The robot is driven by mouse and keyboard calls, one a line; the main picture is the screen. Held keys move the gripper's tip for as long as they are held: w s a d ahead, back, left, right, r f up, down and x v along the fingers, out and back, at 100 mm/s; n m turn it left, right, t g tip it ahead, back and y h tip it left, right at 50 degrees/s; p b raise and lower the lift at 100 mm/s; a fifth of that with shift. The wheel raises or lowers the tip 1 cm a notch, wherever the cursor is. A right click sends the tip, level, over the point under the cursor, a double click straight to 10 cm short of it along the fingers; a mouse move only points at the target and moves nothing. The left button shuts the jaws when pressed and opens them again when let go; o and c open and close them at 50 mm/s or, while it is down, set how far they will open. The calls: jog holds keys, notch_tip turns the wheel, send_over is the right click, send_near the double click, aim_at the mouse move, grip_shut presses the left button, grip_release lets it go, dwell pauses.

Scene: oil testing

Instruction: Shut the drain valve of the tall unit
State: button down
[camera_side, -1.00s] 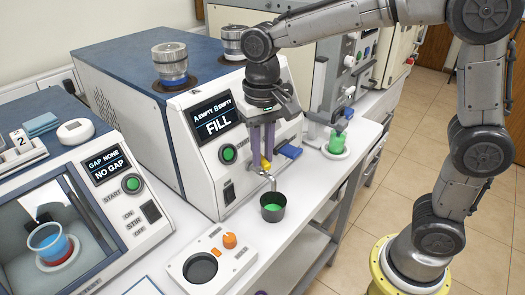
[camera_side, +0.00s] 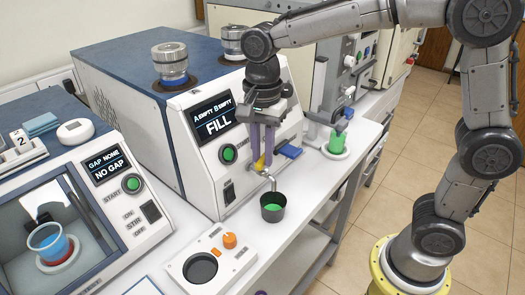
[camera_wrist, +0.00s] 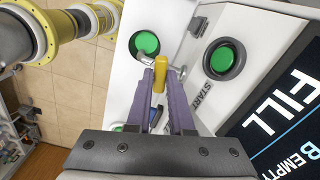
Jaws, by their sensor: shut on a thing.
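The blue-and-white unit (camera_side: 160,115) has a screen reading FILL. Its drain valve has a yellow handle (camera_side: 261,161) above a metal spout (camera_side: 268,178) low on the front. My gripper (camera_side: 263,158) points down, with its purple fingers closed around the yellow handle. In the wrist view, the handle (camera_wrist: 159,80) stands between the two fingertips (camera_wrist: 161,72). A dark cup (camera_side: 272,208) with green liquid stands under the spout. The fingers hide part of the valve body.
A green start button (camera_side: 228,154) is left of my gripper. A blue object (camera_side: 289,151) and a green container on a white dish (camera_side: 336,157) are to the right. A white panel with an orange knob (camera_side: 229,240) lies in front.

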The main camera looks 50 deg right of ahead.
aim_at(262, 158)
jog(key=shift+r+m, duration=0.1)
jog(key=shift+m, duration=1.5)
jog(key=c, duration=0.8)
grip_release()
notch_tip(262, 158, up, 14)
